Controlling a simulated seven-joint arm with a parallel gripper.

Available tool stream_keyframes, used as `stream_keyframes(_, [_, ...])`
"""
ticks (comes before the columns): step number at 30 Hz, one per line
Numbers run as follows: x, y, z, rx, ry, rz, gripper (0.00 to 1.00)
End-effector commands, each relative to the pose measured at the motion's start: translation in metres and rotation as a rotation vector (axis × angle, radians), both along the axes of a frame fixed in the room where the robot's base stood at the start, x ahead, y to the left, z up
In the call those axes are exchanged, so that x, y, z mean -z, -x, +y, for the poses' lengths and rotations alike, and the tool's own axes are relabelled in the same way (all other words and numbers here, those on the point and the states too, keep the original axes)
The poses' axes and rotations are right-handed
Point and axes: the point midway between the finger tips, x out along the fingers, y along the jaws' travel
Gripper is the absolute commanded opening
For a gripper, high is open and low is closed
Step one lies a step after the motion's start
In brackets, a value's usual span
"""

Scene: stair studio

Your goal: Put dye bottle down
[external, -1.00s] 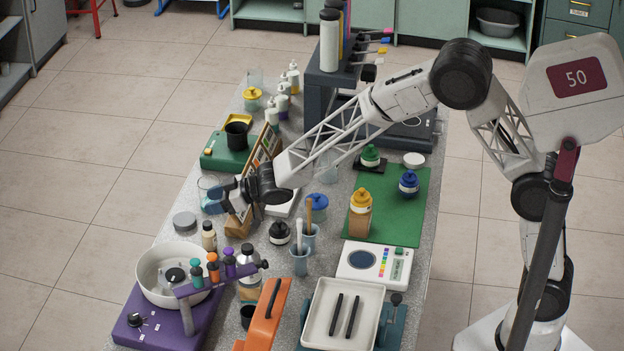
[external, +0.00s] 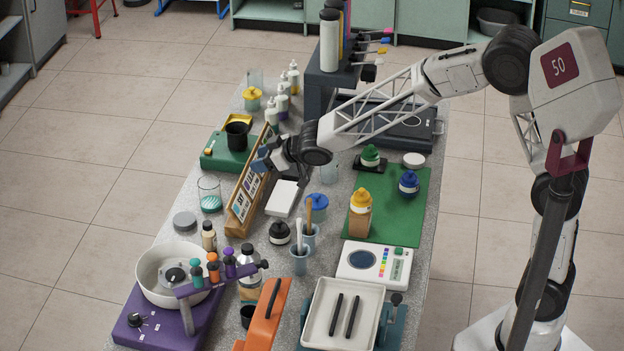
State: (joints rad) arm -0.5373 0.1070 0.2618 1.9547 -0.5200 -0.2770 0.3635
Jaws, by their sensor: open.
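Several squat dye bottles stand on the right half of the table. The yellow-capped bottle (external: 360,202) stands upright on a brown block. The blue bottle (external: 408,185) stands upright on the green mat (external: 398,225). The green-capped bottle (external: 370,157) stands upright on a dark pad behind the mat. I cannot tell which bottle the task means. My gripper (external: 262,161) is open, above the back part of the tilted wooden card rack (external: 237,212), left of these bottles. I see nothing held in it, though its fingers are small and partly merge with the rack.
A glass beaker (external: 209,202) with teal contents stands left of the rack. A white slab (external: 283,199), a blue-lidded jar (external: 317,203) and brush cups (external: 300,262) crowd the middle. A dark stand with rollers (external: 330,45) rises at the back.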

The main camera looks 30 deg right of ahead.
Motion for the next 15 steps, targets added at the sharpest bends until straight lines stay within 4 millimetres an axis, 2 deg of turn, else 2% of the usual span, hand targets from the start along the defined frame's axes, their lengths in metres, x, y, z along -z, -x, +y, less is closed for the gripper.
stream_keyframes(1, [-0.010, 0.002, -0.024, 0.036, 0.015, 0.010, 0.54])
stream_keyframes(3, [-0.019, 0.006, -0.052, 0.083, 0.039, 0.027, 0.54])
stream_keyframes(8, [-0.040, 0.023, -0.116, 0.183, 0.089, 0.072, 0.54])
stream_keyframes(15, [-0.061, 0.062, -0.206, 0.323, 0.157, 0.162, 0.54])
